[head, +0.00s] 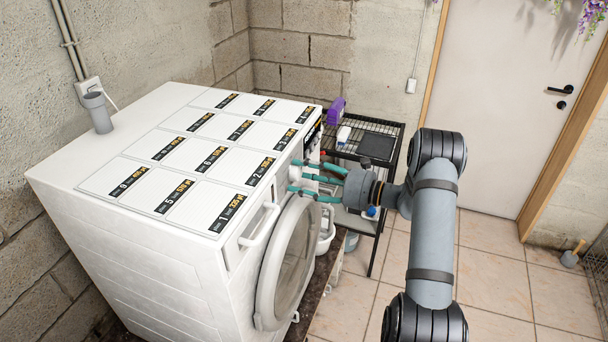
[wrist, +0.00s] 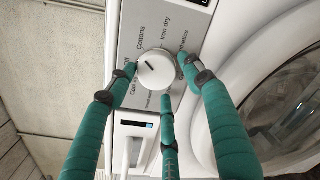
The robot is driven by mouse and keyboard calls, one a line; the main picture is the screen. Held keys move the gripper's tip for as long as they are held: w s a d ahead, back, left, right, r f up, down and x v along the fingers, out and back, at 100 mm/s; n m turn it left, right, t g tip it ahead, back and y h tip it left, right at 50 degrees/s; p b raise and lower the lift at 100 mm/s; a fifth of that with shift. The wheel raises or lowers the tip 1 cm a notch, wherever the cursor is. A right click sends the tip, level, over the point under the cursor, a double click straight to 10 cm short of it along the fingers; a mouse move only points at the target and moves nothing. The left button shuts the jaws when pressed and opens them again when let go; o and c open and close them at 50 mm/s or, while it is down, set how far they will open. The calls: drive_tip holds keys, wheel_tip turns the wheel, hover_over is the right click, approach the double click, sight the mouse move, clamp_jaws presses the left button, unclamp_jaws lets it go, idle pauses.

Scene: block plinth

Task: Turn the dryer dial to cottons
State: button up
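The dryer dial (wrist: 156,72) is a round white knob on the grey control panel. Its dark mark slants to the upper left in the wrist view. The "Cottons" label (wrist: 141,38) is above and left of the dial; "Iron dry" (wrist: 165,30) is above it. My gripper (wrist: 160,77) has three teal fingers placed around the dial, one left, one right and one below. The fingertips are close to its rim; I cannot tell whether they press on it. In the head view my gripper (head: 297,177) is at the front of the white dryer (head: 130,255), whose panel is mostly hidden.
The dryer's round door (head: 288,262) is beside the panel. A black wire rack (head: 385,128) with a purple box (head: 336,111) stands behind my gripper. The tiled floor (head: 490,270) on the right is mostly free.

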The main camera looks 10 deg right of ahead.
drive_tip(key=shift+o, duration=1.3)
drive_tip(key=shift+w+d, duration=0.1)
drive_tip(key=shift+r, duration=0.1)
drive_tip(key=shift+d, duration=0.1)
drive_tip(key=shift+s+d, duration=0.2)
drive_tip(key=shift+d, duration=0.1)
drive_tip(key=v, duration=1.1)
drive_tip(key=shift+s, duration=0.15)
drive_tip(key=shift+a, duration=0.1)
drive_tip(key=x, duration=1.2)
drive_tip(key=shift+r, duration=0.1)
